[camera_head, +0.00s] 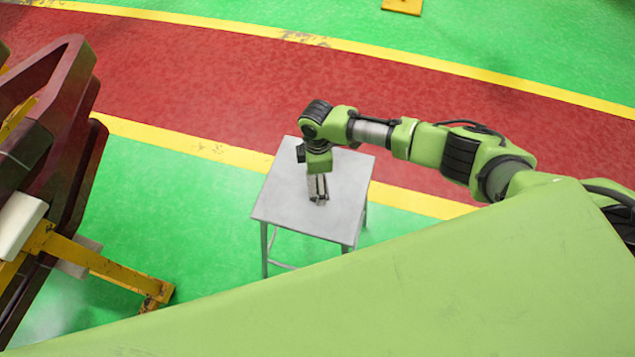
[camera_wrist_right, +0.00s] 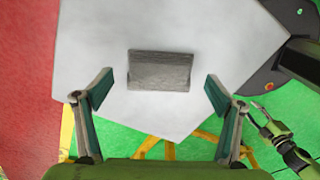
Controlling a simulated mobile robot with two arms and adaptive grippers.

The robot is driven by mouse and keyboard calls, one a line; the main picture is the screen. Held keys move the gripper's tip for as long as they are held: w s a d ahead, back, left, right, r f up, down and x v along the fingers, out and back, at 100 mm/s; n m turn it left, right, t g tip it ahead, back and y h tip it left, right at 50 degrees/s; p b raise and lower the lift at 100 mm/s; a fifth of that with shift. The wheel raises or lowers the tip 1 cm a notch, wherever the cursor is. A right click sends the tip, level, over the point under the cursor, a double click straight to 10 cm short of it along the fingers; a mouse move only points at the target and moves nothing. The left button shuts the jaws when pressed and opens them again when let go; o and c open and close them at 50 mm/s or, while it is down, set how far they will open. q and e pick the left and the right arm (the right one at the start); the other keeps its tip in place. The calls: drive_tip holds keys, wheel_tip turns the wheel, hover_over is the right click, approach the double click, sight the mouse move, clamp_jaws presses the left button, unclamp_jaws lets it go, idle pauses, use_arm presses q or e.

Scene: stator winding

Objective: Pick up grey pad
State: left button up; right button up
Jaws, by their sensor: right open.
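The grey pad (camera_wrist_right: 160,70) lies flat on the small light-grey table (camera_wrist_right: 215,40) in the right wrist view, a worn rectangular block wider than it is tall. My right gripper (camera_wrist_right: 158,93) is open and empty, its two fingers spread to the left and right of the pad, with a gap on each side. In the head view my right gripper (camera_head: 318,194) points down over the middle of the table (camera_head: 280,195); the pad is hard to make out there. Part of my left arm with its gripper (camera_wrist_right: 265,122) shows small at the lower right of the wrist view.
The table top is otherwise clear. Large dark red curved parts (camera_head: 65,130) stand on a yellow frame (camera_head: 105,268) to the left. The green floor with a red, yellow-edged lane is open around the table.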

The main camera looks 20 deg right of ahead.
drive_tip(key=shift+f, duration=0.7)
drive_tip(key=c, duration=1.1)
drive_tip(key=shift+r, duration=0.1)
drive_tip(key=shift+r, duration=0.5)
drive_tip(key=s+a+r+b, duration=0.1)
drive_tip(key=s+a+r, duration=0.5)
drive_tip(key=s+r, duration=0.6)
drive_tip(key=shift+a, duration=0.4)
drive_tip(key=shift+o, duration=0.7)
drive_tip(key=shift+s+f, duration=0.1)
